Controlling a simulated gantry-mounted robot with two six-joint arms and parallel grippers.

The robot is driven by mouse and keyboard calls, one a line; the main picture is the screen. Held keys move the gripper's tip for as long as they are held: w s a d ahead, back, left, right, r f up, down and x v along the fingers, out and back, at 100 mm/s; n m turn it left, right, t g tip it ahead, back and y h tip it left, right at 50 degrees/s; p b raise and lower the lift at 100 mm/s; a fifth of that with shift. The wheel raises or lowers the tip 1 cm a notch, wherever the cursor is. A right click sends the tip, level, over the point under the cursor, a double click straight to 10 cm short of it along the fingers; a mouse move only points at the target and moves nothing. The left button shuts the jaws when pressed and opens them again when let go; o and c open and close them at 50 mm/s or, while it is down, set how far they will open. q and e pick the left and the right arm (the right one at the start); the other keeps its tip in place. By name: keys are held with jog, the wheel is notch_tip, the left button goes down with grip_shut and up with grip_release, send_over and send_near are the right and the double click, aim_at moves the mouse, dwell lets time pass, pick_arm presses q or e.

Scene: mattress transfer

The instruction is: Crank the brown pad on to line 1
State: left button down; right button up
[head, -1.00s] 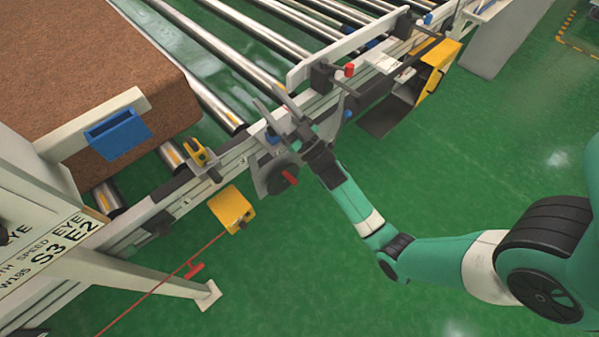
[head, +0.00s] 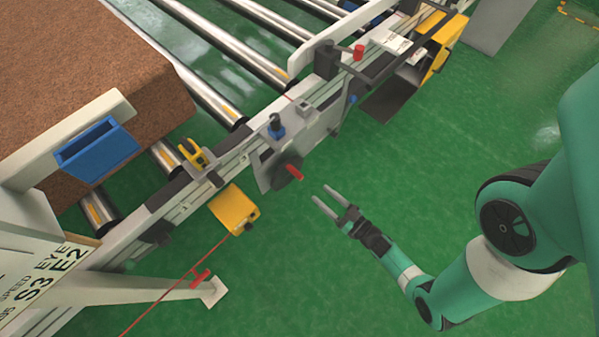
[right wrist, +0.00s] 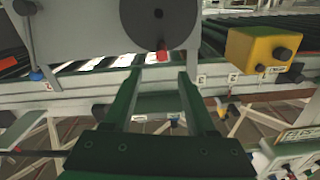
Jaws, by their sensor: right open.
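The brown pad (head: 95,75) lies on the rollers at the upper left in the head view. Beside the conveyor rail is a dark round crank wheel (head: 281,167) with a red handle (head: 294,172). My right gripper (head: 331,201) is open and empty, a little to the right of and below the red handle, apart from it. In the right wrist view the open fingers (right wrist: 161,78) point toward the crank wheel (right wrist: 160,22). The red handle there (right wrist: 162,56) appears between the fingertips. My left gripper is not in view.
A yellow box (head: 234,209) with a red cord hangs on the rail left of the crank. A dark tray (head: 396,95) juts out further along the rail.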

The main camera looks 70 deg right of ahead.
aim_at(302, 178)
jog(key=b+x, duration=0.3)
jog(key=x, duration=0.7)
jog(key=shift+w+f, duration=0.1)
jog(key=shift+w, duration=0.2)
grip_shut()
dwell(0.9)
